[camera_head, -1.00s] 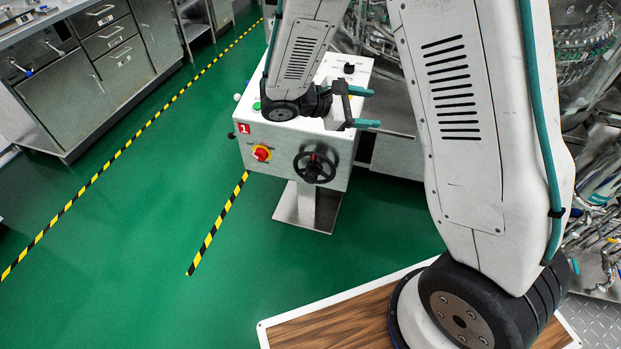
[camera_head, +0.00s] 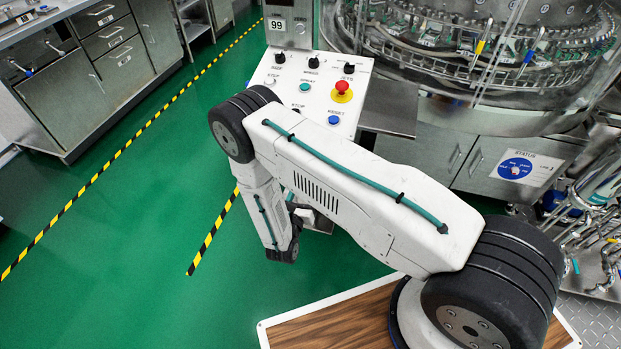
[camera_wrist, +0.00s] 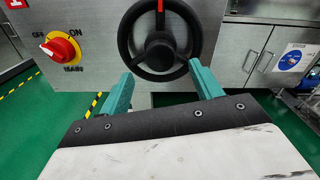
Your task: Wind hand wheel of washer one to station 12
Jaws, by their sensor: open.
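The black hand wheel (camera_wrist: 160,42) is on the front of the washer's control box, in the upper middle of the wrist view. It has a round hub, and a red mark (camera_wrist: 160,6) at its top spoke. My gripper (camera_wrist: 161,74) is open, with its two teal fingers pointing at the wheel's lower part, one to each side. Nothing is between the fingers; I cannot tell whether they touch the rim. In the head view my arm hides the wheel and the fingers. The control box (camera_head: 271,73) shows its sloped top panel there, and a display (camera_head: 276,25) reads 99.
A red main switch (camera_wrist: 61,47) on a yellow plate is left of the wheel. A red stop button (camera_head: 342,87) is on the top panel. The glass-walled washer (camera_head: 460,50) stands behind, with a blue STATUS dial (camera_head: 515,168). Green floor is free at left.

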